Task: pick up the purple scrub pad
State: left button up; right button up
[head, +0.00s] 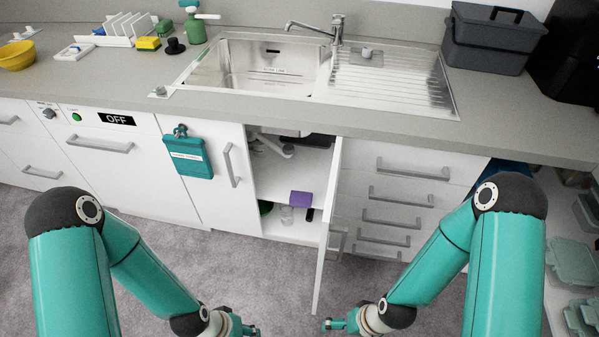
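The purple scrub pad (301,199) is inside the open cupboard (285,232) under the sink, low down near the cupboard floor. A clear jar (287,215) stands in front of it to the left, and a small dark object (310,214) is just below it on the right. I cannot tell what the pad rests on. My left gripper (251,331) is at the bottom edge of the picture, in front of the cupboard and apart from the pad. My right gripper (327,325) is low in front of the open door, also apart. Both look empty, but their finger openings are unclear.
The cupboard's right door (329,230) stands open, jutting towards me beside the pad. The left door (220,180) looks shut, with a teal caddy (187,157) hanging near it. Drain pipes (275,145) fill the cupboard's upper part. Drawers (395,215) are at right.

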aim_at(298, 200)
jog(key=k, duration=1.25)
jog(key=u, duration=0.35)
jog(key=i, duration=0.6)
jog(key=u, duration=0.75)
jog(key=i, duration=1.1)
jog(key=z, duration=0.25)
jog(key=i, duration=0.95)
jog(key=z, duration=0.85)
jog(key=i, duration=0.25)
jog(key=z, duration=0.25)
jog(key=k, duration=0.5)
